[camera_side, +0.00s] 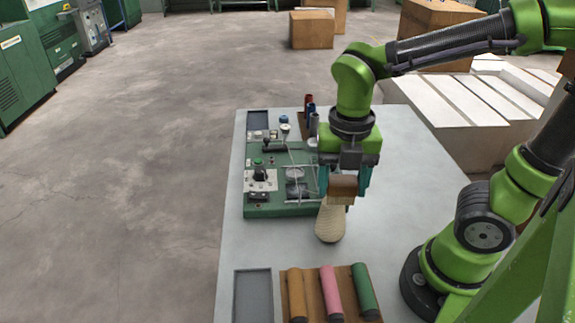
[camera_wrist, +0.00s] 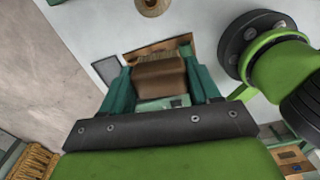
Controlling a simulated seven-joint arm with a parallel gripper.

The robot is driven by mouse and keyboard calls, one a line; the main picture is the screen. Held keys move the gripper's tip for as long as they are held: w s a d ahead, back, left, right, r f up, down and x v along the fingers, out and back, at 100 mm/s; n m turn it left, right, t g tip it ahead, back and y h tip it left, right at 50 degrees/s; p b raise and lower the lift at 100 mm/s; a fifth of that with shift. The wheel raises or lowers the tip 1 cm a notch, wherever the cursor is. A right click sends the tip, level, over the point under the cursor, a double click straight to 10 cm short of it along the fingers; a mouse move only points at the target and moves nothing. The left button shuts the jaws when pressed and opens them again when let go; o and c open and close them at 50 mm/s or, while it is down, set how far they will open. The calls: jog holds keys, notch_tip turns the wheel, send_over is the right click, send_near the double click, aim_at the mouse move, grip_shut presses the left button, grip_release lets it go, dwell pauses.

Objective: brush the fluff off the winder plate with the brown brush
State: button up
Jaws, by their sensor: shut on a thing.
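My gripper (camera_side: 343,180) is shut on a brown block, the brush (camera_side: 343,187), in front of the right edge of the green winder machine (camera_side: 262,211) in the side view. In the wrist view the brush (camera_wrist: 160,80) sits between the teal fingers of my gripper (camera_wrist: 161,85), with pale bristles just showing at its far edge. The machine carries round plates (camera_side: 296,174) and pale thin rods or strands. I cannot make out fluff, nor whether the bristles touch anything. The brush and gripper hide part of the machine's right side.
A cream yarn cone (camera_side: 330,223) stands close below the brush in the side view. A board with orange, pink and green spools (camera_side: 331,289) and a grey tray (camera_side: 253,295) lie at the front. Red and blue spools (camera_side: 309,108) stand behind. The table's (camera_side: 400,180) right part is clear.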

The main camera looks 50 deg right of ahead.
jog(key=w+d+m, duration=0.3)
jog(key=w+m, duration=0.5)
jog(key=w, duration=0.1)
jog(key=w+d+m, duration=0.4)
jog(key=w+m, duration=0.4)
jog(key=w, duration=0.1)
jog(key=shift+m, duration=0.3)
jog(key=shift+w+a+f, duration=0.1)
jog(key=shift+a+f, duration=0.05)
jog(key=shift+f, duration=5.95)
jog(key=shift+s+d+f, duration=0.25)
jog(key=shift+d+f, duration=0.05)
jog(key=shift+f, duration=0.4)
jog(key=shift+s+d, duration=0.8)
jog(key=shift+w+a, duration=1.1)
jog(key=shift+s+d, duration=1.1)
notch_tip(320, 180, up, 8)
